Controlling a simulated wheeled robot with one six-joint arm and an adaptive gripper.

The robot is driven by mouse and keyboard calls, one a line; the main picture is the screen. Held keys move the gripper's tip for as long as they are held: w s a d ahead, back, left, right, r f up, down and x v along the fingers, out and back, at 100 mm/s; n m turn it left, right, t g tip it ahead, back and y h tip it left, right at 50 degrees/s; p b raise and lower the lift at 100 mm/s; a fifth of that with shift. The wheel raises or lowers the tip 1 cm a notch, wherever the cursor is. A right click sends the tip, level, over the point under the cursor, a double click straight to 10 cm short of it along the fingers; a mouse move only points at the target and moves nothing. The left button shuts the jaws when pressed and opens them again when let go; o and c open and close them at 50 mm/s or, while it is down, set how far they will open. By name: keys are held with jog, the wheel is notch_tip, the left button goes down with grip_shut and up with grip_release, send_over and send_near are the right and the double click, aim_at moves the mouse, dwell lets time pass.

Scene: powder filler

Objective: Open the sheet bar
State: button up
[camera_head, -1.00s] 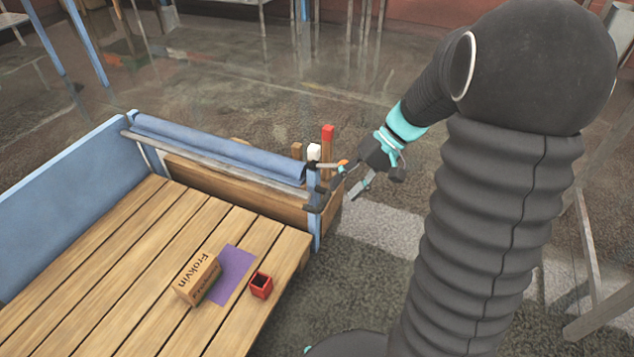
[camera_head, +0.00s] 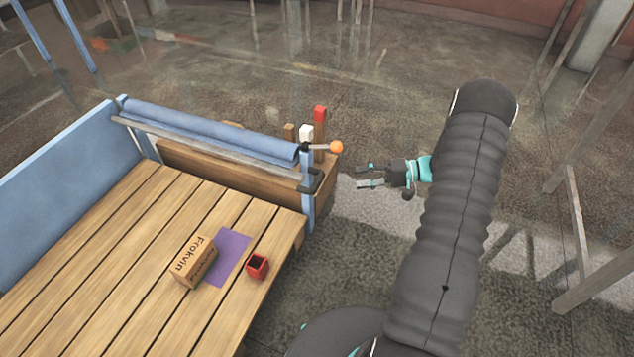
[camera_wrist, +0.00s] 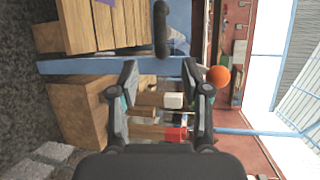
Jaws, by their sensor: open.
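The sheet bar (camera_head: 225,157) is a grey bar running along the back edge of the wooden table, in front of a blue roll of sheet (camera_head: 215,130). Its right end has a black handle (camera_head: 311,181) by the blue post (camera_head: 308,207); the black handle also shows at the top of the wrist view (camera_wrist: 161,28). An orange ball knob (camera_head: 336,147) sticks out to the right near the roll's end, and it shows right of the fingers in the wrist view (camera_wrist: 217,76). My gripper (camera_head: 368,176) is open and empty, to the right of the post and apart from the handle.
On the wooden table (camera_head: 110,240) are a brown box (camera_head: 194,262), a purple sheet (camera_head: 231,252) and a small red container (camera_head: 257,266). Behind the post stand white (camera_head: 306,132) and red (camera_head: 320,115) blocks.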

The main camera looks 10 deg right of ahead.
aim_at(317, 183)
jog(key=p+x, duration=0.1)
jog(key=x, duration=1.2)
jog(key=shift+a+f, duration=0.15)
jog(key=shift+a, duration=0.15)
grip_shut()
